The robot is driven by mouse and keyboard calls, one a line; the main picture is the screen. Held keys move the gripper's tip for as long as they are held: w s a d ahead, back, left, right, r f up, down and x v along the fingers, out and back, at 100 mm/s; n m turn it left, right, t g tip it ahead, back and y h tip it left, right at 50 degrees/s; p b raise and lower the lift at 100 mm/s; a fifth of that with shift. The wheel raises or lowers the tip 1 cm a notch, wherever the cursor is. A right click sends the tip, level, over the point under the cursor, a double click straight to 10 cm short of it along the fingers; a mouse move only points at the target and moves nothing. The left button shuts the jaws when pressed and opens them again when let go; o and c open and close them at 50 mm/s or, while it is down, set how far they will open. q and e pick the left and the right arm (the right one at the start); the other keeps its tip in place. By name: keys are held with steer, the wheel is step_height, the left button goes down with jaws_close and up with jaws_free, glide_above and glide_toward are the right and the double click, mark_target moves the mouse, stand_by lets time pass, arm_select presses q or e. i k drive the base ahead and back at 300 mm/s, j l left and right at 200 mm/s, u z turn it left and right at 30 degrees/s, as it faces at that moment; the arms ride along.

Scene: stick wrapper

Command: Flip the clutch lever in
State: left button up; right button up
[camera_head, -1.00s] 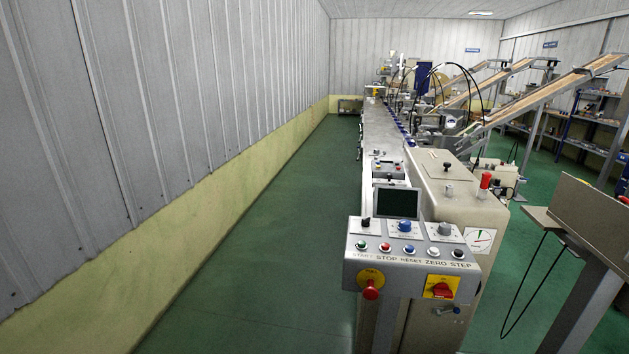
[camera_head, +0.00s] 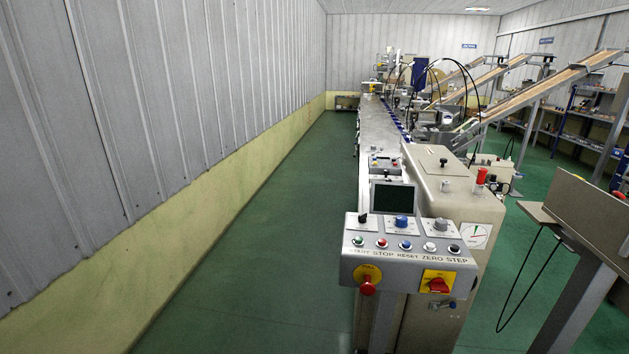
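The stick wrapper (camera_head: 378,133) runs away from me down the middle of the view. Its control panel (camera_head: 408,270) faces me, with a dark screen, knobs, a row of buttons, a red stop button (camera_head: 368,286) and a red rotary switch (camera_head: 438,285) on yellow. A beige cabinet (camera_head: 470,206) stands behind it on the right, with a dark knob (camera_head: 443,162) on top. A small metal fitting (camera_head: 442,304) shows low on the cabinet's front. I cannot tell which part is the clutch lever. Neither of my grippers is in view.
Open green floor (camera_head: 262,238) lies left of the machine, along the ribbed wall (camera_head: 130,130). A beige stand (camera_head: 575,222) with a hanging black cable is at the right. Inclined conveyors (camera_head: 545,88) and shelves (camera_head: 588,118) fill the back right.

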mark_target(453, 305)
steer(key=z, duration=1.4)
steer(key=i+l+z, duration=0.1)
steer(key=i, duration=0.2)
steer(key=i+l+z, duration=0.1)
steer(key=i, duration=0.2)
